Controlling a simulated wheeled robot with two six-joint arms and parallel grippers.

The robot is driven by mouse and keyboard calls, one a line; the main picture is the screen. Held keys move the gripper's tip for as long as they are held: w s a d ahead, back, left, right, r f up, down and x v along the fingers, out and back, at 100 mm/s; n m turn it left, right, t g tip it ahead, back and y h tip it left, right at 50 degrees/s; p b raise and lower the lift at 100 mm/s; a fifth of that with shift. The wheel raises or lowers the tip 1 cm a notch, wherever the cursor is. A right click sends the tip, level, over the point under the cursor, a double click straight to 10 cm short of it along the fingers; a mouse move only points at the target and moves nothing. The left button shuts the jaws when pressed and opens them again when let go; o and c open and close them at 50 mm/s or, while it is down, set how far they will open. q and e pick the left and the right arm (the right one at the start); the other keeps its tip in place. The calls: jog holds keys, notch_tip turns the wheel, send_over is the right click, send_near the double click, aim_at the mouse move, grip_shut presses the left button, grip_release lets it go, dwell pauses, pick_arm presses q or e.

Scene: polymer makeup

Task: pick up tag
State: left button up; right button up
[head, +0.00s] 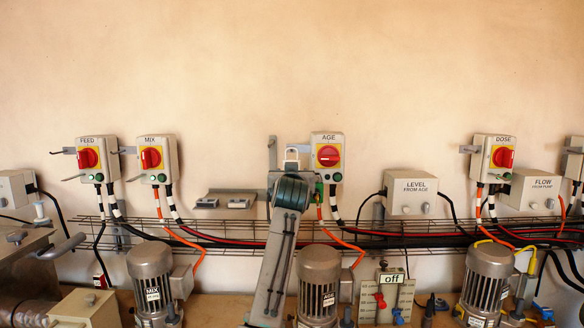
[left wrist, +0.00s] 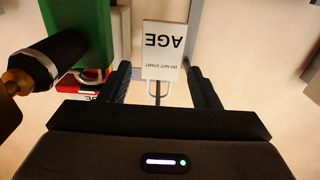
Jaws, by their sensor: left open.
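A white tag (left wrist: 162,42) reading "AGE" and "DO NOT START" shows upside down in the left wrist view, with a white loop at its lower end and a thin dark rod behind or through the loop. My left gripper (left wrist: 160,82) is open, with one dark finger on each side of the loop. I cannot tell whether either finger touches it. In the head view my left gripper (head: 290,170) is raised to the wall just left of the AGE switch box (head: 328,138), and the arm hides most of what is behind it. My right gripper is not in view.
Switch boxes FEED (head: 87,142), MIX (head: 150,142) and DOSE (head: 502,141) hang on the wall. A green block (left wrist: 80,30) and a dark cable gland (left wrist: 35,68) are close left of the fingers. Motors (head: 319,280) and a wire tray with cables are below.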

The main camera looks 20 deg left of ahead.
pick_arm(q)
jog(key=x, duration=0.3)
jog(key=shift+a+r+p, duration=0.1)
jog(key=shift+a+p, duration=0.05)
jog(key=shift+p, duration=0.25)
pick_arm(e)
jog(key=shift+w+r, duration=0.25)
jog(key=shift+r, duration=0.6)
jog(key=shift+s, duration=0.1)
pick_arm(q)
jog(key=shift+s, duration=0.1)
jog(key=c, duration=0.7)
jog(key=shift+c, duration=0.2)
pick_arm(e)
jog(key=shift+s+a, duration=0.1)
pick_arm(q)
jog(key=shift+r, duration=0.1)
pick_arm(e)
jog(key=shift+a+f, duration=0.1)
